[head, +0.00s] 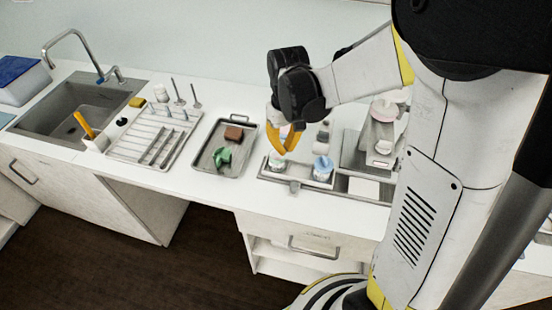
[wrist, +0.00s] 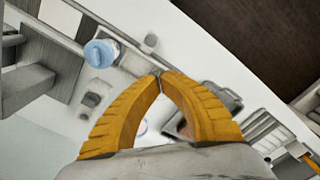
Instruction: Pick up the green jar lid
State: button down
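The only green thing I see is a small, irregular green object (head: 222,157) on the dark metal tray (head: 204,166) in the head view. I cannot tell whether it is a jar lid. My gripper (head: 290,150) hangs to the right of the tray, above the jar holder (head: 270,178). In the wrist view the yellow fingertips (wrist: 161,73) meet, with nothing seen between them. A pale round item (wrist: 140,128) shows between the finger bases, partly hidden. A pale jar (head: 277,161) stands under my gripper, its top partly covered by the fingers.
A blue-lidded jar (head: 322,166) stands right of the fingers; its lid also shows in the wrist view (wrist: 100,52). A dish rack (head: 150,140) and sink (head: 75,108) are at left. Bare counter runs along the front edge.

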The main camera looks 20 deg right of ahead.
dwell(0.4)
jog(key=c, duration=1.5)
grip_release()
jog(key=shift+o, duration=0.2)
